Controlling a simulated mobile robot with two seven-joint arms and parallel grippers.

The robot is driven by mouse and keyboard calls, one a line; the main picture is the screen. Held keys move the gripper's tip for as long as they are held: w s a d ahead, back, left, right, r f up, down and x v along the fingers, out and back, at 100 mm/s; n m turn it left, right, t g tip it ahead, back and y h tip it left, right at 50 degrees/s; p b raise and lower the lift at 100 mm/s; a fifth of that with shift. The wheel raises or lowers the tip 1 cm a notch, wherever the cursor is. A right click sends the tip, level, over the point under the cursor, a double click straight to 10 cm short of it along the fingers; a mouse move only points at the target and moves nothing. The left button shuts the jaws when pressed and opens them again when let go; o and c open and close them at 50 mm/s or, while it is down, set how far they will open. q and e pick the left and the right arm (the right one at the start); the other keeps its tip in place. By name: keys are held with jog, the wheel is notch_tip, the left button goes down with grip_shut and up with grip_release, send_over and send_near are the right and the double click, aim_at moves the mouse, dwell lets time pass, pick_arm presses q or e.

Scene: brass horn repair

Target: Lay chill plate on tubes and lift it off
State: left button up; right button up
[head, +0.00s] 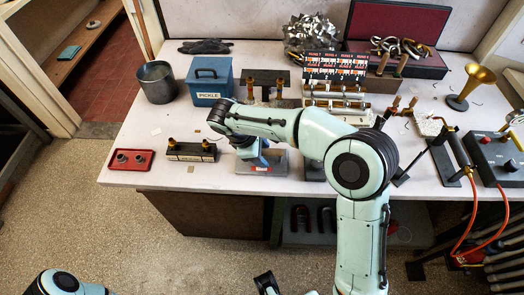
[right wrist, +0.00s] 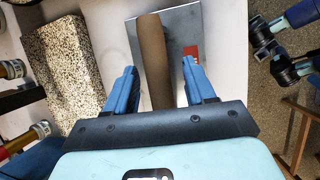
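The chill plate appears to be the flat grey plate (head: 250,184) with a red label at the table's front, below my right gripper (head: 262,160). In the right wrist view the plate (right wrist: 183,22) has a brown cylindrical handle (right wrist: 153,50). The handle lies between the blue fingers of my right gripper (right wrist: 161,88), with a gap on each side; the gripper is open. Short brass tubes (head: 205,145) stand on a dark block (head: 190,155) left of the plate. Whether these are the task's tubes, I cannot tell. My left gripper is not in view.
A blue PICKLE box (head: 208,90) and a grey pot (head: 157,85) stand behind. A speckled block (right wrist: 70,65) is beside the gripper in the right wrist view. A control box (head: 497,157) is at right.

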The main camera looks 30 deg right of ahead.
jog(key=p+v, duration=0.2)
jog(key=v, duration=1)
jog(key=shift+r, duration=0.15)
dwell(0.3)
